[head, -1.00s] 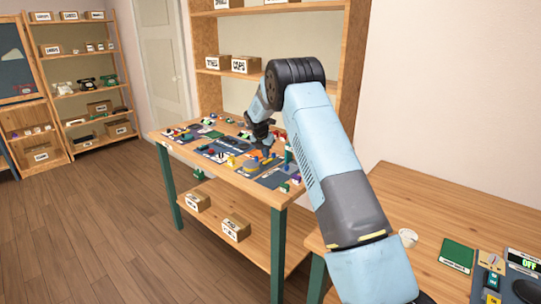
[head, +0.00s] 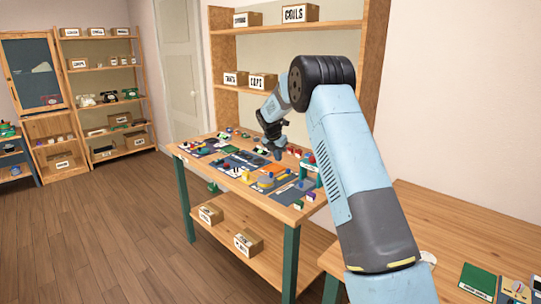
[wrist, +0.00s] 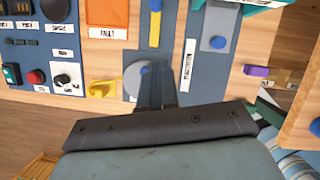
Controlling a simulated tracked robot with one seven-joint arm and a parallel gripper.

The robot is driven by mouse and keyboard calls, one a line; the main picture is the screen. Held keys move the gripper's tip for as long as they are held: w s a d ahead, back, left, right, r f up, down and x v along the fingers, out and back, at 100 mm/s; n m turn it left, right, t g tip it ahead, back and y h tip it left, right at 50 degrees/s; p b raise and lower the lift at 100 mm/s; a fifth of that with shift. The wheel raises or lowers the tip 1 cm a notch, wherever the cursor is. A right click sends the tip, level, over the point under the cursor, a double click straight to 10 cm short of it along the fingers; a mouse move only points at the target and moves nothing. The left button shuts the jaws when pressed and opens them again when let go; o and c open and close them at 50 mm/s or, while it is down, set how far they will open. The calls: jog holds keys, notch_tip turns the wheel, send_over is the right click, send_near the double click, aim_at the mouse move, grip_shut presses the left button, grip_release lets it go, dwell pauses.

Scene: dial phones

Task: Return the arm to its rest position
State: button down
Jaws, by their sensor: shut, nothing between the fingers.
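My pale blue arm reaches from the lower right over the wooden workbench (head: 300,213). My gripper (head: 278,153) points down above the bench top, its narrow blue-grey fingers together and empty. In the wrist view my gripper (wrist: 152,82) shows as a dark blue-grey shape in front of a round grey dial plate with a blue knob. I cannot tell the exact gap between the fingertips and the bench top.
Coloured knobs, switches and panels cover the bench top. A yellow part (wrist: 102,88) lies left of the fingers. Shelves with labelled boxes (head: 262,82) stand behind. A second table (head: 455,235) is at right. Open floor (head: 100,220) lies at left.

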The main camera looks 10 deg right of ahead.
jog(key=s+d+r+m+t+y, duration=0.1)
jog(key=s+r+m, duration=0.6)
jog(key=s+r, duration=0.55)
jog(key=s+d+r+m, duration=0.1)
jog(key=s+r+m, duration=0.75)
jog(key=s, duration=0.75)
jog(key=s+f+m+t+y, duration=0.1)
jog(key=s+m, duration=1.1)
jog(key=s, duration=1.9)
jog(key=shift+s+m+y, duration=0.35)
jog(key=shift+s+y, duration=0.05)
jog(key=shift+d, duration=0.1)
